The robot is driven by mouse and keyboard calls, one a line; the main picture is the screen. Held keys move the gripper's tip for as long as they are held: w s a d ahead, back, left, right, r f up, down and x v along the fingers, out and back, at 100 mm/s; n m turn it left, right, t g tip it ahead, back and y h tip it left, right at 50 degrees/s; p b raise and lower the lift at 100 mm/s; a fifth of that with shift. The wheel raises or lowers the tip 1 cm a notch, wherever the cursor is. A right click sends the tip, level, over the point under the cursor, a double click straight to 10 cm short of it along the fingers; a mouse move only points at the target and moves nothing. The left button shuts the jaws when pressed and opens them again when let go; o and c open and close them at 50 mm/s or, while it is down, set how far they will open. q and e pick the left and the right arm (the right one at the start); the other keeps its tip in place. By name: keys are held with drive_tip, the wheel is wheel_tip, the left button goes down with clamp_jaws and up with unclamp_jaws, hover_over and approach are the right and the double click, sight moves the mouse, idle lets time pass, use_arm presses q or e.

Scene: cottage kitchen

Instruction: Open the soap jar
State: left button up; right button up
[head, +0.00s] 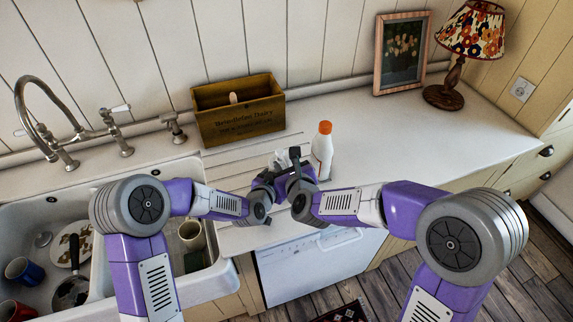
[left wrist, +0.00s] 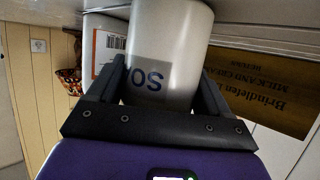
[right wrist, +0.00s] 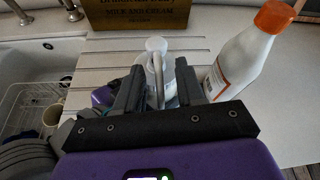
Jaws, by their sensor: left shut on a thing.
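The soap jar (left wrist: 165,45) is a white cylinder with blue letters on a grey label; the letters show upside down in the left wrist view. My left gripper (left wrist: 160,85) is shut on its sides, and the far end of the jar is cut off by the frame. My right gripper (right wrist: 160,75) is open, its two fingers apart. A pale, partly clear thing with a round white top (right wrist: 156,45) shows between and just beyond these fingers; I cannot tell whether they touch it. In the head view both grippers meet above the counter, and they mostly hide the jar.
A white bottle with an orange cap (head: 322,150) stands close to the right of my grippers. A wooden box (head: 240,122) stands behind them. The sink with dishes (head: 30,215) is at left. A picture frame (head: 378,65) and a lamp (head: 455,72) stand back right; the right counter (head: 420,130) is clear.

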clamp_jaws()
drive_tip(key=shift+r, duration=0.25)
idle(0.8)
drive_tip(key=shift+r, duration=0.85)
drive_tip(key=shift+r, duration=0.1)
drive_tip(key=shift+r, duration=1.95)
use_arm(q)
drive_tip(key=o, duration=1.4)
